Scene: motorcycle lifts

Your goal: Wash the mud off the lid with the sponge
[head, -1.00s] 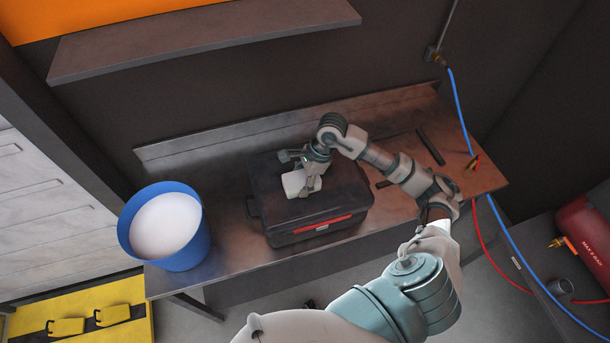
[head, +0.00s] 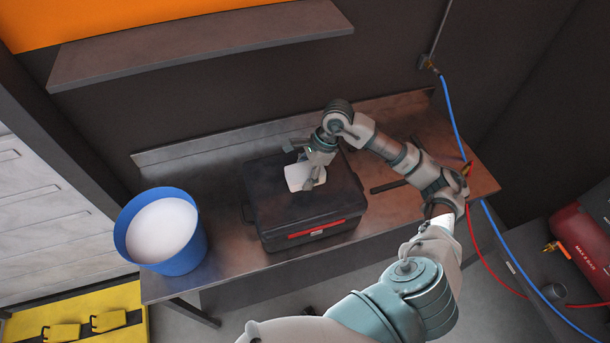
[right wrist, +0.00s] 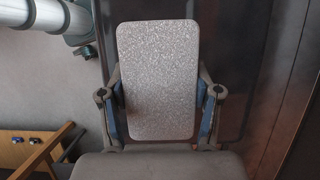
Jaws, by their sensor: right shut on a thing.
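A black toolbox with a dark lid (head: 334,191) and a red front strip sits on the metal workbench. My right gripper (head: 307,179) is shut on a pale sponge (head: 298,177) over the lid's left part. In the right wrist view the speckled sponge (right wrist: 158,80) sits between the two fingers (right wrist: 160,100). I cannot tell whether the sponge touches the lid. The lid looks dark with faint brownish patches; the mud is hard to make out. My left gripper is not in view.
A blue bucket (head: 124,241) with whitish contents stands left of the toolbox on the workbench (head: 224,262). A shelf (head: 200,47) hangs above. Blue and red hoses (head: 470,240) run at the right, near a red tank (head: 582,236). A yellow case (head: 75,300) is at lower left.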

